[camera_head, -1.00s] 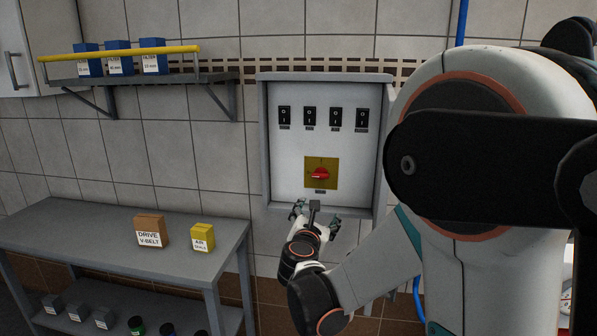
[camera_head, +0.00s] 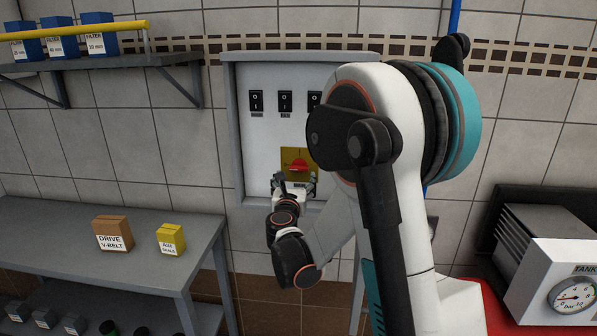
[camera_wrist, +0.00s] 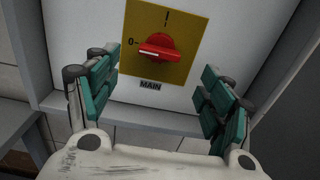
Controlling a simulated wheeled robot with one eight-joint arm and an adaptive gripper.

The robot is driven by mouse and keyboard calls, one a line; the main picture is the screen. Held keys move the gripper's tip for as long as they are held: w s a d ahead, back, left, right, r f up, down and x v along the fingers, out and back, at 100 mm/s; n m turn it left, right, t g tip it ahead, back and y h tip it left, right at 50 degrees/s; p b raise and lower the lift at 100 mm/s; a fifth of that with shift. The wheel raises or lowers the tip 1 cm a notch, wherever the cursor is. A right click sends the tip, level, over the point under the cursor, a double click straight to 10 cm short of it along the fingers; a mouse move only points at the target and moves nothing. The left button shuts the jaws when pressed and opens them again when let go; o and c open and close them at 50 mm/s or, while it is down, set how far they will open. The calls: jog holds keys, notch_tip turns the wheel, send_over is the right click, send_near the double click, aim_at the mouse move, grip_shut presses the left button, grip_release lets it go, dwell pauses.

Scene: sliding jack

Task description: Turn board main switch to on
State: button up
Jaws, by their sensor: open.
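The main switch is a red rotary knob (camera_wrist: 158,47) on a yellow plate (camera_wrist: 185,65) labelled MAIN, with a 0 mark at left and an I mark at top. In the wrist view the handle lies roughly level, its pale line toward the 0. The knob also shows in the head view (camera_head: 298,167), low on the grey electrical board (camera_head: 262,148). My gripper (camera_wrist: 160,82) is open, its teal fingers spread on either side of and below the knob, apart from it. In the head view my gripper (camera_head: 293,187) is just below the yellow plate, partly covering its lower edge.
Several black rocker switches (camera_head: 285,101) sit above the knob; my arm hides some. A workbench (camera_head: 60,240) with a brown box (camera_head: 113,234) and a yellow box (camera_head: 171,240) stands left. A shelf (camera_head: 130,62) is above it. A tank gauge (camera_head: 572,296) is at right.

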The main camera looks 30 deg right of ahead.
aim_at(298, 168)
jog(key=b+x, duration=0.1)
jog(key=x, duration=0.7)
jog(key=shift+w+d, duration=0.2)
jog(key=shift+c, duration=0.5)
jog(key=c, duration=1)
